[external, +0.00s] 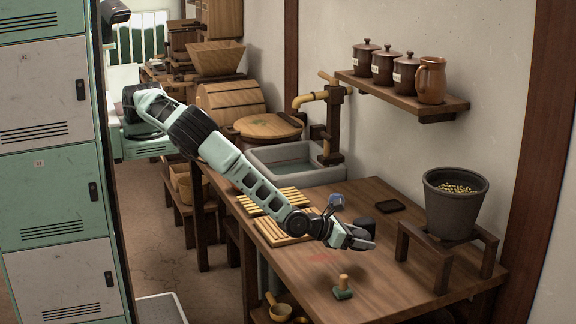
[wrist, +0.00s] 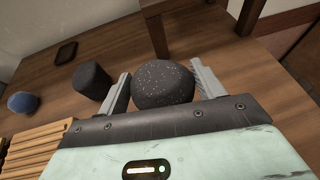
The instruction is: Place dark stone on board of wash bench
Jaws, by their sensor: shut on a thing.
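My gripper (wrist: 162,82) is shut on a dark, white-speckled stone (wrist: 163,84), with one finger on each side of it. In the external view my gripper (external: 358,238) is low over the wash bench (external: 385,275), and the held stone is hard to make out there. I cannot tell whether it touches the bench top. A plain dark stone (wrist: 91,80) stands just left of my fingers in the wrist view, and behind my gripper in the external view (external: 363,224). Two slatted wooden boards (external: 285,228) (external: 274,201) lie left of my gripper; slats (wrist: 38,142) show in the wrist view.
A pot (external: 455,210) stands on a wooden stand at right.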

